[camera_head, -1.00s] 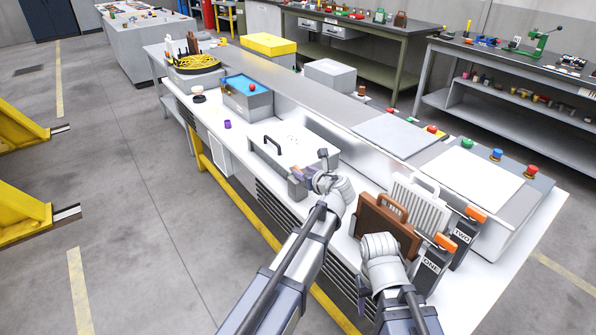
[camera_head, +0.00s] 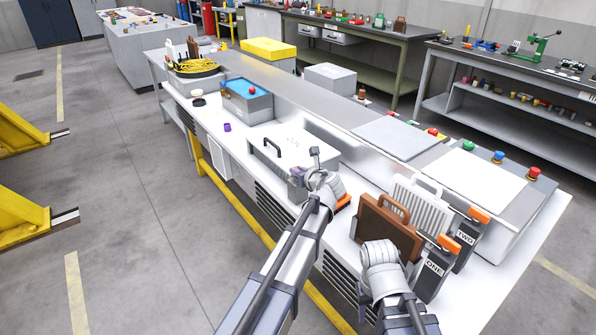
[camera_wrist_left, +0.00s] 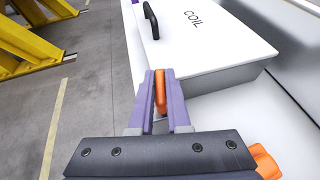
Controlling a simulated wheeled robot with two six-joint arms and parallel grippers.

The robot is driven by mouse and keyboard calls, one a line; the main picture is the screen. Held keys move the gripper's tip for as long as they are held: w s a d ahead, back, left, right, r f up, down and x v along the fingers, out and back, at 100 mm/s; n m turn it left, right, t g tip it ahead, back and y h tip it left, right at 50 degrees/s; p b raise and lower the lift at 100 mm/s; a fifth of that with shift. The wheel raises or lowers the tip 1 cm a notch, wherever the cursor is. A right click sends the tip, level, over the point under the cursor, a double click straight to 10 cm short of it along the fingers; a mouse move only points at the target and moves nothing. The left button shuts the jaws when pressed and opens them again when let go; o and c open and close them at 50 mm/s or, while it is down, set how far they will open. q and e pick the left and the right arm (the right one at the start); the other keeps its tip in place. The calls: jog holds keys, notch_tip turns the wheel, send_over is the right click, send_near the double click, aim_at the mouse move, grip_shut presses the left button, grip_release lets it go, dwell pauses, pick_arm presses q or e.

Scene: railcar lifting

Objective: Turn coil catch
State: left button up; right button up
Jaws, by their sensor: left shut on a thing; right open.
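The white box marked COIL (camera_wrist_left: 200,40) has a black handle on its lid. It also shows in the head view (camera_head: 300,148), at the front of the bench. An orange catch (camera_wrist_left: 161,92) is at the near end of the box. My left gripper (camera_wrist_left: 160,98) is shut on this catch, with its purple fingers on either side of it. In the head view my left gripper (camera_head: 297,182) is at the box's near corner, partly hidden by its wrist. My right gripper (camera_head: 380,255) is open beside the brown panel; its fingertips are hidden.
A second orange piece (camera_wrist_left: 266,162) shows at the lower right of the left wrist view. The brown panel (camera_head: 387,228), a white ribbed panel (camera_head: 415,196) and blocks marked ONE (camera_head: 434,270) and TWO (camera_head: 468,240) stand to the right.

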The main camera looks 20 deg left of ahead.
pick_arm(q)
jog(key=shift+w, duration=0.1)
grip_shut()
jog(key=shift+w+d+n+g+y, duration=0.15)
jog(key=shift+n+g+y, duration=0.75)
jog(key=shift+n, duration=0.2)
jog(key=n+g+y, duration=0.2)
jog(key=n+g, duration=0.2)
jog(key=shift+n+g, duration=0.3)
jog(key=shift+g, duration=0.1)
jog(key=n+g+y, duration=0.1)
jog(key=n+g, duration=0.3)
jog(key=shift+g, duration=0.4)
jog(key=shift+n+g+h, duration=0.4)
jog(key=shift+n+g, duration=0.8)
jog(key=shift+g, duration=0.1)
jog(key=shift+s+g, duration=0.2)
jog(key=shift+g, duration=0.1)
jog(key=o, duration=0.7)
grip_release()
jog(key=shift+a, duration=0.2)
